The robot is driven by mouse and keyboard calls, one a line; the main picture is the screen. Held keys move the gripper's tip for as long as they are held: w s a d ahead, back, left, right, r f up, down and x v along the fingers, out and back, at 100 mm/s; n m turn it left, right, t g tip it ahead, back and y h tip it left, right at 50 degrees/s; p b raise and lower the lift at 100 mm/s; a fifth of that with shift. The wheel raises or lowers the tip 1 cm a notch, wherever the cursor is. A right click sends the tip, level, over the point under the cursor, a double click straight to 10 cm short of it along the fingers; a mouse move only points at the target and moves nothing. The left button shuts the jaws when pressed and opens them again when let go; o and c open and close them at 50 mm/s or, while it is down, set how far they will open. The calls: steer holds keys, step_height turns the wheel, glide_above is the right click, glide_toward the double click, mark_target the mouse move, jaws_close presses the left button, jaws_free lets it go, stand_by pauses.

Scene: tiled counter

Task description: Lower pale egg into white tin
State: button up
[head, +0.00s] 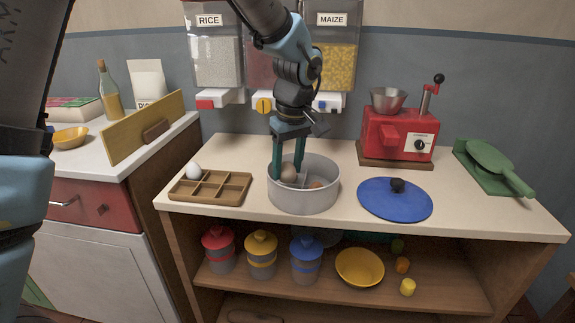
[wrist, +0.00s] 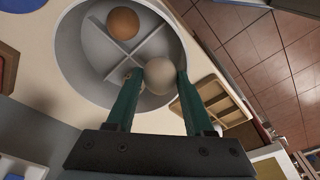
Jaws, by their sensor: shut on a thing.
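My gripper (head: 287,176) points down into the round white tin (head: 303,197), its fingertips below the rim. It is shut on a pale beige egg (wrist: 160,76), which looks darker in the head view (head: 288,173). In the wrist view, my gripper (wrist: 157,74) holds the egg between two green fingers. The tin (wrist: 74,66) has a cross-shaped divider. An orange-brown egg (wrist: 123,23) lies in one compartment. A pale rounded thing (wrist: 134,78) shows partly behind the left finger. I cannot tell whether the held egg touches the tin floor.
A wooden divided tray (head: 212,190) with a white egg (head: 194,171) stands left of the tin. A blue lid (head: 394,204) lies to the right. A red grinder (head: 398,135) and green boards (head: 490,165) stand farther right. Dispensers (head: 214,60) hang behind.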

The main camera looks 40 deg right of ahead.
mark_target(291, 172)
steer(key=shift+f, duration=0.1)
steer(key=o, duration=0.9)
steer(key=shift+c, duration=0.2)
step_height(291, 172, up, 11)
steer(key=s, duration=0.1)
steer(key=shift+s+f+b, duration=0.15)
steer(key=shift+s+b, duration=0.15)
steer(key=shift+b, duration=0.1)
